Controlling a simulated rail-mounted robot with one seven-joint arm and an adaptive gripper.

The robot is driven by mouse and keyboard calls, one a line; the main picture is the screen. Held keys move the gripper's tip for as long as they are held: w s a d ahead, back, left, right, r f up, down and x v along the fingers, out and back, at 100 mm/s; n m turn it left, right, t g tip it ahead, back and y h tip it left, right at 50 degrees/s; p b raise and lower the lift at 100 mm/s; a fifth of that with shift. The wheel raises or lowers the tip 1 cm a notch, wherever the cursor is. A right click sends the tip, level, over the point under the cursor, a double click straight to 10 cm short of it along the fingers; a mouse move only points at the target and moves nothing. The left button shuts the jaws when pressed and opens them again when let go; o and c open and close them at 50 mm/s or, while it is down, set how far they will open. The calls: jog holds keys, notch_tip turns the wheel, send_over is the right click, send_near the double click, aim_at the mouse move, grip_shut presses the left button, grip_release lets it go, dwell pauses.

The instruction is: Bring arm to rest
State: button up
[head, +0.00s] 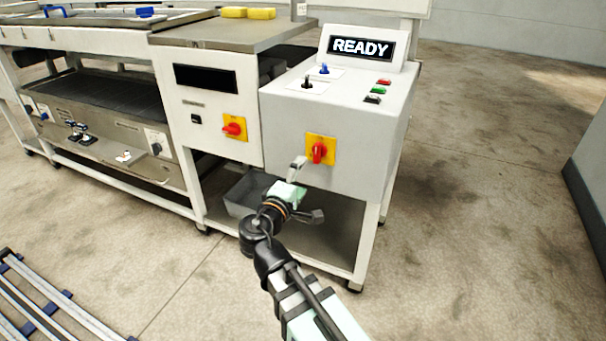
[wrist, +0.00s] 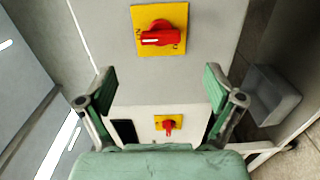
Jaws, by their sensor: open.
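My gripper (head: 307,190) is open and empty in front of the grey control box (head: 285,135), at the lower front edge. In the wrist view its two green-padded fingers (wrist: 160,85) are spread apart with nothing between them. A red rotary switch on a yellow plate (head: 318,151) sits on the box front, just above my gripper. It also shows at the top of the wrist view (wrist: 160,32), beyond the fingers and apart from them. The display on the box (head: 361,48) reads "READY".
A second red switch on a yellow plate (head: 235,128) is on the white cabinet to the left. The box top has a blue knob (head: 324,69), a black one and several buttons (head: 378,90). A grey bin (head: 243,195) stands on the lower shelf. The floor to the right is clear.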

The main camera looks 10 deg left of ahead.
dwell(0.5)
jog(key=s+d+f+m+g+h, duration=0.25)
jog(key=d+m+g, duration=0.2)
jog(key=d, duration=0.35)
jog(key=s+d+f+m+g+h, duration=0.25)
jog(key=d+m+g, duration=0.2)
jog(key=d, duration=0.35)
jog(key=s+d+f+m+g+h, duration=0.1)
jog(key=s+d+f+m+g, duration=0.3)
jog(key=d, duration=0.5)
jog(key=s+d+f+m+g+y, duration=0.1)
jog(key=s+d+m+g, duration=0.5)
jog(key=d, duration=0.7)
jog(key=s+d+f+m+g+y, duration=0.1)
jog(key=s+d+m+g+y, duration=0.2)
jog(key=s+d, duration=0.75)
jog(key=a+f+n+y+p, duration=0.3)
jog(key=a+f+n+p, duration=0.4)
jog(key=a+f+p, duration=0.9)
jog(key=s+a+g+y+p, duration=0.1)
jog(key=s+a+p, duration=0.3)
jog(key=s+p, duration=0.4)
jog(key=s+a+f+n+y+p, duration=0.1)
jog(key=s+a+y+p, duration=0.2)
jog(key=s+p, duration=0.5)
jog(key=shift+s+a+g+y, duration=0.4)
jog(key=shift+s+a, duration=0.05)
jog(key=shift+s, duration=0.05)
